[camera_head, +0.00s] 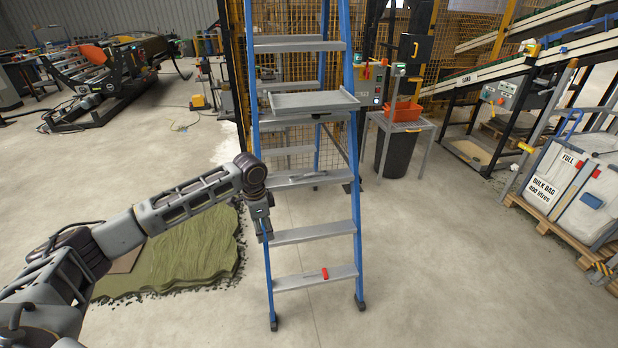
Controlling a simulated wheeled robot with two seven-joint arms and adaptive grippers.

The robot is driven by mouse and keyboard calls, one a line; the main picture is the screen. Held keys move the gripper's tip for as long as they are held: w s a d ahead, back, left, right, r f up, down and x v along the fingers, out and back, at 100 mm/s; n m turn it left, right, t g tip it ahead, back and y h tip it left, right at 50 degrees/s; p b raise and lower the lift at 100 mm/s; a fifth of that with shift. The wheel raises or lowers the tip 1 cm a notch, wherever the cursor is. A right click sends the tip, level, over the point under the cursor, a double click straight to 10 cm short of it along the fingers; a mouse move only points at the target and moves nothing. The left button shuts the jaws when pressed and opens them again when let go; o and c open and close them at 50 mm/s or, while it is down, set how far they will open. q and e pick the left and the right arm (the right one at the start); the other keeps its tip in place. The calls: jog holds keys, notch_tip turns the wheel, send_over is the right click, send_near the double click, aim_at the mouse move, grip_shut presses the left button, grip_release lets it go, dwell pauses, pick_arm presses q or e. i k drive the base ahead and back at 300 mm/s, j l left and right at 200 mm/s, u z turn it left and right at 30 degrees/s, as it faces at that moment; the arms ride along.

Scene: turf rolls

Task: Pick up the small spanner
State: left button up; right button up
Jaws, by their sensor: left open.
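A blue stepladder (353,215) with grey treads stands in front of me. On its middle tread (335,178) lies a thin grey object (308,176) that looks like the small spanner; it is too small to be sure. My left arm reaches in from the left, and my left gripper (265,234) hangs down at the ladder's left rail, lower than that tread and left of the thin object. It is open and seems to hold nothing; the gap between its fingers is hard to see. My right gripper is out of view.
A small red object (325,273) sits on the lowest tread. Green turf (190,255) lies on the floor behind my left arm. An orange bin (405,112) on a stand and a bulk bag (580,185) on a pallet are at right. The floor at front right is clear.

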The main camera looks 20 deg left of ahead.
aim_at(292, 179)
jog(key=i, duration=1.5)
